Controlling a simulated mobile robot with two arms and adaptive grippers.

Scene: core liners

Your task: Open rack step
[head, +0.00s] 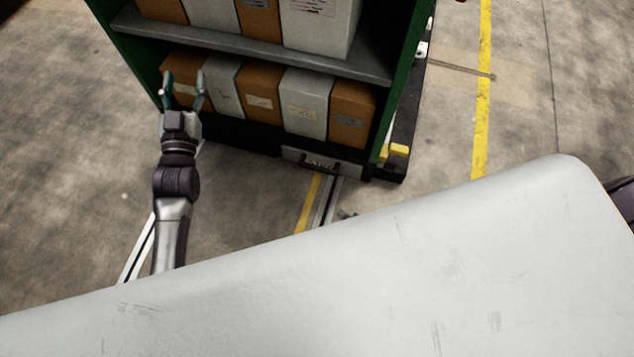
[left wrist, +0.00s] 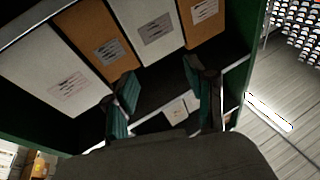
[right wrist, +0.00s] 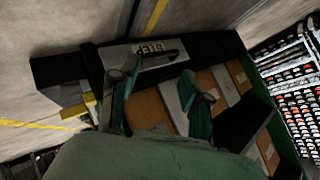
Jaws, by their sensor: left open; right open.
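The rack step front is a grey plate with a dark handle (head: 320,161) at the foot of the green rack (head: 403,85). In the right wrist view the plate (right wrist: 118,55) carries lettering that reads upside down, beside the handle. My right gripper (right wrist: 158,78) is open and empty, its fingers pointing towards the plate and handle. I cannot tell whether they touch. In the head view a pale surface hides most of the right arm. My left gripper (head: 183,78) is open and empty in front of the lower shelf's left boxes; it also shows in the left wrist view (left wrist: 160,78).
White and orange boxes fill the rack's shelves, such as an orange box (head: 352,112). A black base with a yellow block (head: 399,151) sits at the rack's right. A yellow floor line (head: 482,90) runs further right. A large pale surface covers the lower head view.

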